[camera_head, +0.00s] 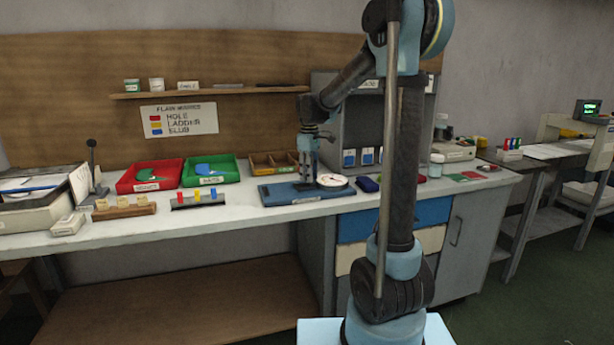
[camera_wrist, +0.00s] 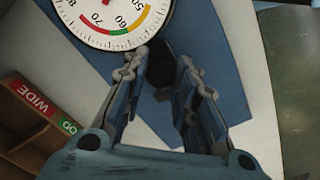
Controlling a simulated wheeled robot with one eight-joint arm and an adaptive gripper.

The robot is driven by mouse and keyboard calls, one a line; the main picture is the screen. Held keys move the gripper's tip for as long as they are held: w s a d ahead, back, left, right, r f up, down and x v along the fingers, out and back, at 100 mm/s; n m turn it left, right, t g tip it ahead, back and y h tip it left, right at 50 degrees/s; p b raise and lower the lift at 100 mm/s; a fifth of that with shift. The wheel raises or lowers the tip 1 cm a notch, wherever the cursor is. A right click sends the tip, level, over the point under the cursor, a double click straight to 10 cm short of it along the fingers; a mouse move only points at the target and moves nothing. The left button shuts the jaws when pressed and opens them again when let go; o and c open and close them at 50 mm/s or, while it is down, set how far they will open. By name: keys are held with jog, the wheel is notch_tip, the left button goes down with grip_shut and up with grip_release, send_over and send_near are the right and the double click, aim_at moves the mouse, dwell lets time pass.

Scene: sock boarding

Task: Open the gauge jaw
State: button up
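The gauge has a round white dial with red, yellow and green bands (camera_wrist: 115,18), at the top of the wrist view. In the head view the dial (camera_head: 332,181) lies at the right part of a blue base plate (camera_head: 280,193) on the bench. The base plate (camera_wrist: 232,75) also shows in the wrist view. My gripper (camera_head: 306,178) points down over the plate, just left of the dial. In the wrist view my gripper (camera_wrist: 162,62) has its fingers apart, with a dark rounded part (camera_wrist: 161,72) between them. I cannot tell whether they touch it. The jaw itself is not clearly visible.
A red tray (camera_head: 150,188), a green tray (camera_head: 229,179) and a wooden divided box (camera_head: 262,168) stand left of and behind the gauge. A grey cabinet (camera_head: 340,100) rises behind it. A dark blue item (camera_head: 367,184) lies right of the dial.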

jog(key=shift+o, duration=1.2)
notch_tip(320, 180, up, 12)
jog(key=shift+f, duration=0.1)
jog(key=s+d+f+m, duration=0.3)
jog(key=s+d, duration=0.4)
jog(key=s, duration=0.3)
jog(key=s+d+f+m+t, duration=0.1)
jog(key=s+d+f+m, duration=0.3)
jog(key=s+f, duration=0.6)
jog(key=s+d+f+m+t, duration=0.1)
jog(key=s+d+f+m, duration=0.3)
jog(key=s+f, duration=0.6)
jog(key=s+m, duration=0.1)
jog(key=s, duration=0.2)
jog(key=shift+s+d+f, duration=0.15)
jog(key=shift+s+d, duration=0.1)
jog(key=shift+s, duration=0.15)
